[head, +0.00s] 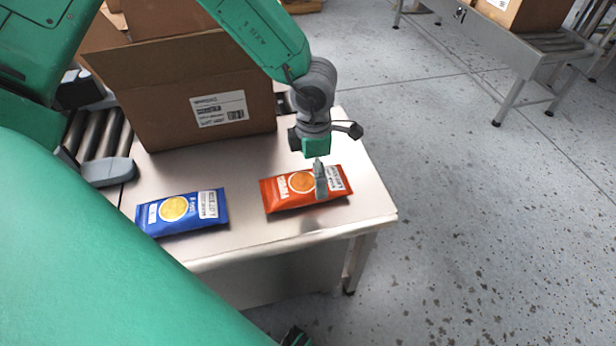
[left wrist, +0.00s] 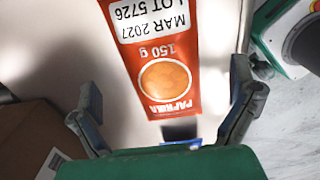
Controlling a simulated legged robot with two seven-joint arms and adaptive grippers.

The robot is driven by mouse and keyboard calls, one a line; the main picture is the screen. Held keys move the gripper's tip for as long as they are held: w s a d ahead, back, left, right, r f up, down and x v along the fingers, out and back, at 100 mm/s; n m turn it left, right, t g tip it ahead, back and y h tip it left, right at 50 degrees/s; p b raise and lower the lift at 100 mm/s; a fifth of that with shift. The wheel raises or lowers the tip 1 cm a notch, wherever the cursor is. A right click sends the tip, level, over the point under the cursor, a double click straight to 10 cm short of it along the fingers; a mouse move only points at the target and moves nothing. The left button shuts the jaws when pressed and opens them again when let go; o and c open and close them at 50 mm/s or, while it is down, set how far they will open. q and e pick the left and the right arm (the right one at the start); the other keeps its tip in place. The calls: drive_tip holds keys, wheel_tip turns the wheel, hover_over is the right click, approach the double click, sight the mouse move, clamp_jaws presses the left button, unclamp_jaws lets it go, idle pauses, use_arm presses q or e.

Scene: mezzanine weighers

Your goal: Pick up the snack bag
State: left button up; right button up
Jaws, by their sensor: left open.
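An orange-red snack bag (head: 285,194) marked PAPRIKA lies flat on the steel table, near its right end. A blue snack bag (head: 180,212) lies flat to its left, near the front edge. My left gripper (head: 320,182) is over the right part of the orange-red bag, pointing down, and hides a little of it. In the left wrist view the gripper (left wrist: 165,85) is open, with one finger on each side of the orange-red bag (left wrist: 160,45). Nothing is held. I cannot tell how high the fingertips are above the table. My right gripper does not show.
An open cardboard box (head: 175,110) with a white label stands behind the bags on the steel table (head: 290,226). Rollers (head: 100,135) run at the table's left. Open floor lies to the right, with another conveyor (head: 510,50) at the back right.

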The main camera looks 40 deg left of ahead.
sight(309, 180)
use_arm(q)
drive_tip(key=shift+a+f, duration=0.1)
drive_tip(key=shift+f, duration=0.15)
drive_tip(key=f, duration=0.1)
drive_tip(key=f+b, duration=0.1)
drive_tip(key=f, duration=0.1)
drive_tip(key=f+b, duration=0.1)
drive_tip(key=shift+s+a+f, duration=0.3)
drive_tip(key=shift+d+f, duration=0.1)
drive_tip(key=shift+f, duration=0.15)
drive_tip(key=shift+d+r, duration=0.15)
drive_tip(key=c, duration=1.1)
drive_tip(key=shift+c, duration=0.6)
